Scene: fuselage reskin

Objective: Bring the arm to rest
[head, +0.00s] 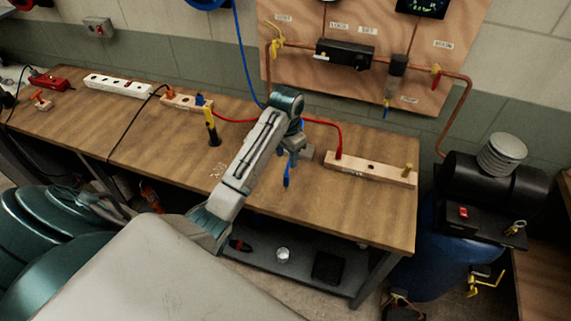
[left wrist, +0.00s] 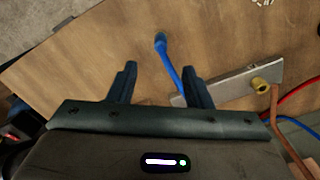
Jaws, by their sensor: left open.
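My left arm (head: 252,150) reaches from the lower left over the wooden bench (head: 130,128). Its gripper (head: 291,163) points down above the bench, partly hidden by the wrist. In the left wrist view the two dark fingers (left wrist: 160,82) stand apart with nothing held between them. A blue hose end (left wrist: 162,48) shows beyond the fingers, and the hose runs back between them in that picture. In the head view a blue piece (head: 287,177) shows just below the gripper; I cannot tell if they touch. My right gripper is not in view.
A wooden block (head: 370,168) with a red hose (head: 341,135) plugged in lies right of the gripper. A yellow-and-black tool (head: 212,128) stands left of the arm. A white power strip (head: 118,85) lies farther left. A plywood panel with copper pipes (head: 455,75) is behind. A black compressor (head: 480,187) stands right.

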